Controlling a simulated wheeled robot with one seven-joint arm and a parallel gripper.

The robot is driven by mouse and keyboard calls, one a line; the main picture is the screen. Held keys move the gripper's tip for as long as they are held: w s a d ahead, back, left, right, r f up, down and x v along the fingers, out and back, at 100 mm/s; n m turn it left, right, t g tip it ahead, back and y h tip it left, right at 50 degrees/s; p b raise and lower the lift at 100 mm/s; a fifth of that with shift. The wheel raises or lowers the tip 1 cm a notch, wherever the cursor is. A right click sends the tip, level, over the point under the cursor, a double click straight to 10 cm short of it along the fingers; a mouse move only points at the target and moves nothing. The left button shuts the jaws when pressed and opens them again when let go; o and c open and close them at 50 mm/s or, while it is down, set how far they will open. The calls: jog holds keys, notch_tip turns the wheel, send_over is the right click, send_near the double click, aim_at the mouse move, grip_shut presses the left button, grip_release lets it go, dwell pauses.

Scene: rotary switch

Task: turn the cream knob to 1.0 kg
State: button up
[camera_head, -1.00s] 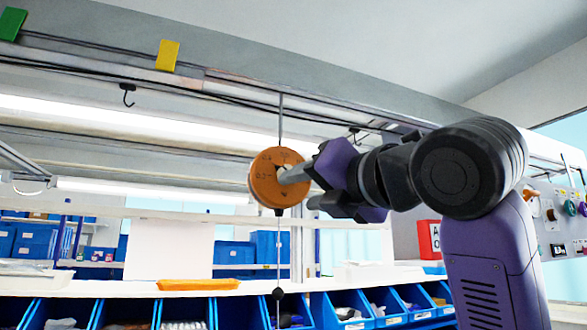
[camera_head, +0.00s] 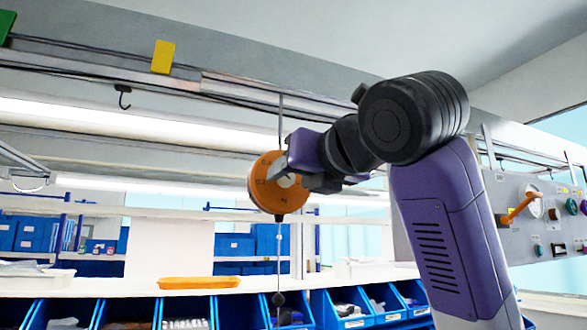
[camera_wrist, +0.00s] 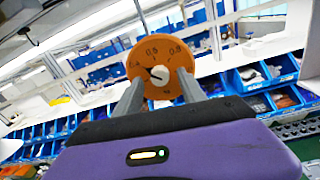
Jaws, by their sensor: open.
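The orange round dial (camera_head: 265,197) hangs on a thin cord in the head view, partly covered by my gripper. It also shows in the wrist view (camera_wrist: 192,40), where the figures 0.4, 0.6 and 0.8 seem to run along its upper edge. The cream knob (camera_wrist: 160,75) sits at the dial's middle, with a small dark mark on its left side. My gripper (camera_wrist: 161,80) is open, one finger on each side of the knob. I cannot tell whether the fingers touch it. In the head view my gripper (camera_head: 282,172) reaches the dial from the right. The 1.0 figure is not readable.
A small dark weight (camera_head: 278,299) hangs on the cord below the dial. A grey panel (camera_head: 530,243) with an orange lever stands at the right. Open air surrounds the dial.

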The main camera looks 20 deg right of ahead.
jog(key=shift+w, duration=0.25)
jog(key=shift+c, duration=0.2)
grip_shut()
